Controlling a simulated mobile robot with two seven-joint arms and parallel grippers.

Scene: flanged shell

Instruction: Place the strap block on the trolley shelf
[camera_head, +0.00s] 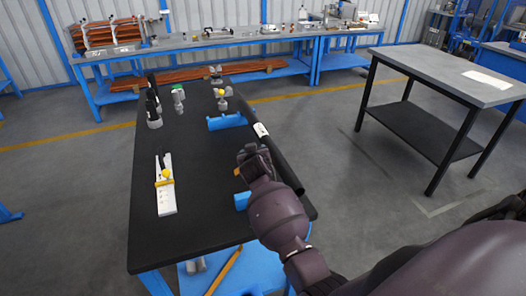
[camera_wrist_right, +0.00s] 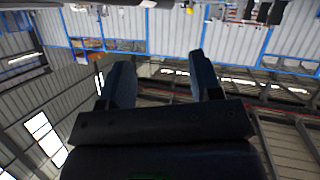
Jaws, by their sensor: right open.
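My right gripper (camera_head: 248,155) is above the right side of the black-topped bench (camera_head: 185,225). In the right wrist view its two fingers (camera_wrist_right: 155,80) are spread apart with nothing between them. A small orange piece (camera_head: 237,171) shows beside the gripper; I cannot tell what it is or whether they touch. I cannot tell for sure which thing is the strap block. A blue shelf (camera_head: 205,281) shows low under the bench, partly hidden by my arm; I cannot tell whether it is the trolley shelf. My left gripper is out of view.
Blue supports (camera_head: 227,121) hold a long black cylinder (camera_head: 285,168) along the bench's right edge. A white plate with a yellow knob (camera_head: 166,198) lies at left. Several fittings stand at the far end. A grey table (camera_head: 440,72) with a bare black lower shelf (camera_head: 415,128) stands right.

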